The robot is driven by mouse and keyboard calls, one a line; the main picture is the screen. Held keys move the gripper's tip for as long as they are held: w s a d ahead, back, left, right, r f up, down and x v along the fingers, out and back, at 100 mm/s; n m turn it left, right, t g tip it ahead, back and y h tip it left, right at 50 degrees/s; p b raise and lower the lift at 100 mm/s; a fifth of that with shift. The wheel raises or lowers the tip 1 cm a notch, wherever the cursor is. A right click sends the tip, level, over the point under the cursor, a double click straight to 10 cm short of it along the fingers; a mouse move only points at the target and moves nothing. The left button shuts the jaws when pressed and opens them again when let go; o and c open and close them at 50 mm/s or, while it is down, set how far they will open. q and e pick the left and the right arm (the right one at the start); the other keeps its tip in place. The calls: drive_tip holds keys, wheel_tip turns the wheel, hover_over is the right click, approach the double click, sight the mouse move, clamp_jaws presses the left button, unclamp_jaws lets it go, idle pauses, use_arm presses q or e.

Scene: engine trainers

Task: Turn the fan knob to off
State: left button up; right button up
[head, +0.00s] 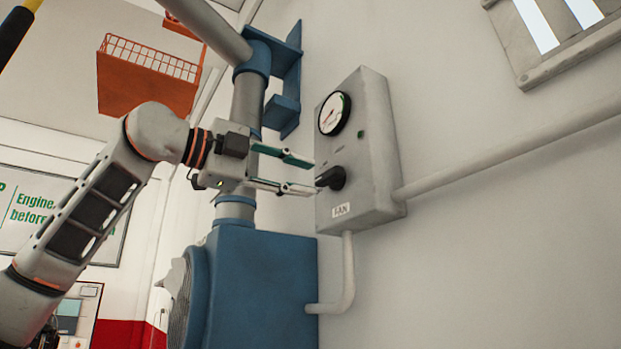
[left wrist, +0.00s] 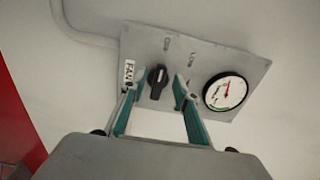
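The fan knob (head: 331,178) is a black rotary knob on the front of a grey wall-mounted control box (head: 372,150), just above a white FAN label (head: 341,210). My left gripper (head: 302,174) points at the knob, with its two green-and-grey fingers apart and the tips close to it. In the left wrist view the knob (left wrist: 157,82) lies between the open fingertips (left wrist: 160,84), nearer the left one, with gaps on both sides. Its pale pointer line shows there. I cannot tell whether the tips reach the knob's depth. My right gripper is not in view.
Conduits leave the box to the right and below.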

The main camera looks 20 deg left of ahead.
use_arm(q)
drive_tip(key=v, duration=0.9)
drive_tip(key=shift+s+a, duration=0.15)
